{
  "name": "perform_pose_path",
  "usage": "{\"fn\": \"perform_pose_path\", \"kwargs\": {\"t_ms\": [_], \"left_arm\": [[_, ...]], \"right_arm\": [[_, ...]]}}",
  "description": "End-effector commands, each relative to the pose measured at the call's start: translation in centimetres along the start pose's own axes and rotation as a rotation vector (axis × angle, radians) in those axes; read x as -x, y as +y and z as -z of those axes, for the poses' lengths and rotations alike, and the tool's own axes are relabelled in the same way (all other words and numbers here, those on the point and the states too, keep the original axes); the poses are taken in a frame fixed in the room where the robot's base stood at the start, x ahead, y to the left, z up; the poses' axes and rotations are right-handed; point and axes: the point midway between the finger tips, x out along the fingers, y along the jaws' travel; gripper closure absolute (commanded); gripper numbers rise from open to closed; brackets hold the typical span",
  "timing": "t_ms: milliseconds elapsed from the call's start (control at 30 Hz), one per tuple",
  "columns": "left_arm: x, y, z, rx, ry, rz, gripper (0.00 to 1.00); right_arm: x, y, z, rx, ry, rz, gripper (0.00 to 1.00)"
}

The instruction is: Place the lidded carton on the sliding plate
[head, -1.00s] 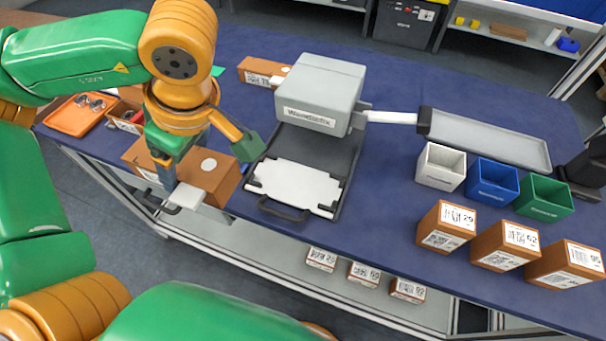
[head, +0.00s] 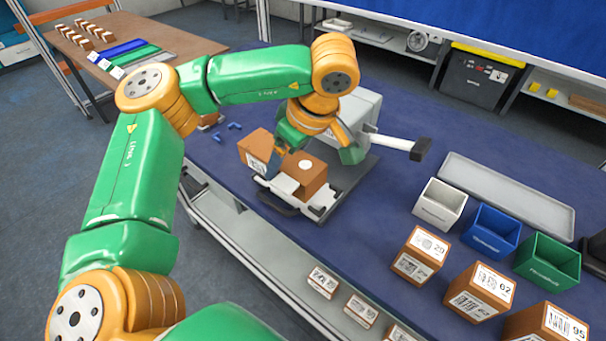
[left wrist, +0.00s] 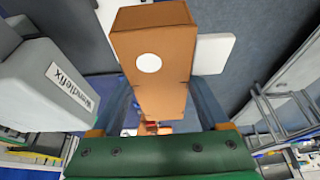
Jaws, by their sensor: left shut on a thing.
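In the left wrist view the carton (left wrist: 150,88) sits between the fingers (left wrist: 160,98), sticker facing the camera. In the head view it is over the white sliding plate (head: 326,198), in front of the grey machine. The carton and my gripper hide part of the plate. I cannot tell whether the carton touches it. My right gripper is not in view.
The grey machine (head: 357,108) stands just behind the plate; it also shows in the left wrist view (left wrist: 45,85). White (head: 441,204), blue (head: 491,230) and green (head: 547,260) bins stand to the right, with labelled cartons (head: 480,293) before them. A grey tray (head: 510,190) lies behind.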

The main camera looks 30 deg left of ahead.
Motion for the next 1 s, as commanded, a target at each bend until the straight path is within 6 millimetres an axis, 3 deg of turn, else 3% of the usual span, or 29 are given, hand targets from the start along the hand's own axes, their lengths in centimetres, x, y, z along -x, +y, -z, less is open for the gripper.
{"fn": "perform_pose_path", "kwargs": {"t_ms": [200, 400, 600, 900, 933, 1000], "left_arm": [[-3.9, 3.8, -0.8, -0.001, 0.001, 0.005, 0.77], [-6.4, 5.6, -1.4, -0.002, 0.003, 0.005, 0.77], [-9.0, 5.6, -2.5, -0.001, 0.002, 0.001, 0.77], [-9.5, 5.6, -2.8, 0.000, 0.001, 0.000, 0.77], [-9.3, 5.6, -2.7, 0.000, 0.001, 0.001, 0.14], [-9.3, 5.6, -2.7, 0.000, 0.000, 0.001, 0.00]], "right_arm": [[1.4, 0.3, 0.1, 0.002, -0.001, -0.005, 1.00], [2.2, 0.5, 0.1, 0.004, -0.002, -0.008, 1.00], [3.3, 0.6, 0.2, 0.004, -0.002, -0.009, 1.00], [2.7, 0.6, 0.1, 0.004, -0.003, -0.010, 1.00], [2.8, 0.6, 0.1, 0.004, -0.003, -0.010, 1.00], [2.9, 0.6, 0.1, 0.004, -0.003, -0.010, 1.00]]}}
